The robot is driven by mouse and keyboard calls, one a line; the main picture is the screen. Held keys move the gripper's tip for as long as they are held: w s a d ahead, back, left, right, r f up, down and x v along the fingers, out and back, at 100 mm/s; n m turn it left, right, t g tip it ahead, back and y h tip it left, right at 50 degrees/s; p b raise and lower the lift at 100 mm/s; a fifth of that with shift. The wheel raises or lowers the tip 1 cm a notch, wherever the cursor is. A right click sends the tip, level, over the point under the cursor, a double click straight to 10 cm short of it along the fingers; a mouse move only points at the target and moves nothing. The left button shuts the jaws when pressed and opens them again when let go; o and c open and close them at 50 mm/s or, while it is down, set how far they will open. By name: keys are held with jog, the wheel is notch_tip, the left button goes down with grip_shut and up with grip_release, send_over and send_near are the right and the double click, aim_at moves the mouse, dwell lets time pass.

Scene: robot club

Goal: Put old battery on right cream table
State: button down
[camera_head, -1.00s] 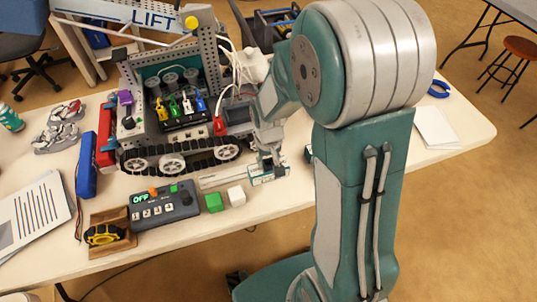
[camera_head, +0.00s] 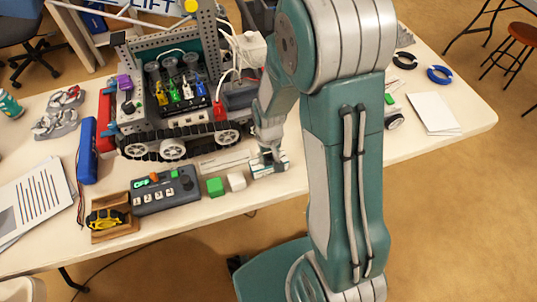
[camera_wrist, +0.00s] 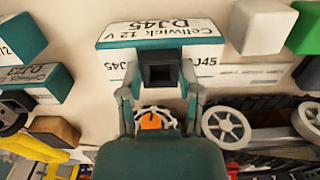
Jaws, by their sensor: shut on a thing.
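A white-and-teal battery (camera_wrist: 160,36) labelled "Cellwick 12 V DJ45" is at my gripper (camera_wrist: 160,92) in the wrist view. The fingers are shut on it. In the head view my gripper (camera_head: 267,153) and the battery (camera_head: 270,168) are beside the white cube, near the table's front edge. I cannot tell whether the battery touches the table. Two similar batteries show at left in the wrist view, an upper one (camera_wrist: 18,42) and a lower one (camera_wrist: 40,82). A cream table (camera_head: 290,206) fills the middle of the head view.
A tracked robot (camera_head: 180,100) stands behind the gripper. A green cube (camera_head: 215,186), a white cube (camera_head: 237,181) and a grey button box (camera_head: 165,190) are left of it. Blue and black rings and white paper (camera_head: 434,113) lie at right. Some tabletop there is bare.

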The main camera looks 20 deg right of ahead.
jog(key=shift+f, duration=0.4)
dwell(0.3)
jog(key=shift+c, duration=1)
grip_release()
jog(key=shift+r, duration=3.5)
